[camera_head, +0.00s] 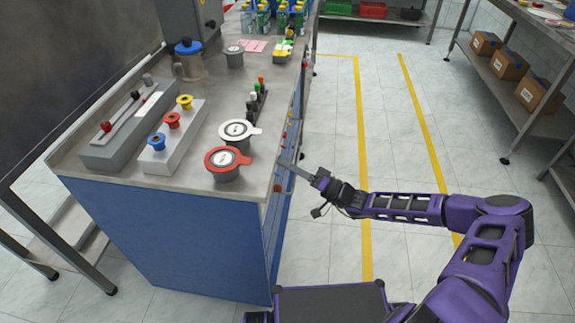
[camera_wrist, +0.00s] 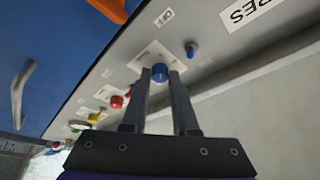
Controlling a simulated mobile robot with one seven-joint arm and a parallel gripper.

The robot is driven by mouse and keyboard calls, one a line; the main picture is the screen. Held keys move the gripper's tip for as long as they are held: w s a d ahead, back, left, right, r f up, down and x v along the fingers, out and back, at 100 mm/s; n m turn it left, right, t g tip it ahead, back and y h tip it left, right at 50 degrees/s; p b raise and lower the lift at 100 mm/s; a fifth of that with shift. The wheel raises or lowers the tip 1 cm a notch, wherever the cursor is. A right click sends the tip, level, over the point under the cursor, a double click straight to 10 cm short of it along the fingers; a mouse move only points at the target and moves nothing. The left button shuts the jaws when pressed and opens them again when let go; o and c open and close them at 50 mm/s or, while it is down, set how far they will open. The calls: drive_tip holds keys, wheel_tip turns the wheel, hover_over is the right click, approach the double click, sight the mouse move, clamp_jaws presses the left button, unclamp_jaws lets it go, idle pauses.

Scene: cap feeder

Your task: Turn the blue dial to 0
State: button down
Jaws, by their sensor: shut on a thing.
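The blue dial (camera_wrist: 160,73) sits on a light plate on the cabinet's front panel in the wrist view. My gripper (camera_wrist: 160,82) has its two fingers on either side of the dial and is shut on it. The dial's pointer and scale marks are too small to read. In the head view my gripper (camera_head: 288,164) reaches the cabinet's right-hand face, and the dial itself cannot be made out there.
A small blue knob (camera_wrist: 191,49) is close by on the panel. A red knob (camera_wrist: 116,102) and a yellow knob (camera_wrist: 94,117) are farther along. A grey handle (camera_wrist: 22,92) is on the blue cabinet front. The floor (camera_head: 330,240) beside the cabinet is clear.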

drive_tip(key=shift+n+g+y, duration=0.3)
drive_tip(key=shift+n, duration=0.4)
drive_tip(key=c, duration=0.7)
unclamp_jaws()
drive_tip(key=v, duration=1.7)
drive_tip(key=shift+d, duration=0.2)
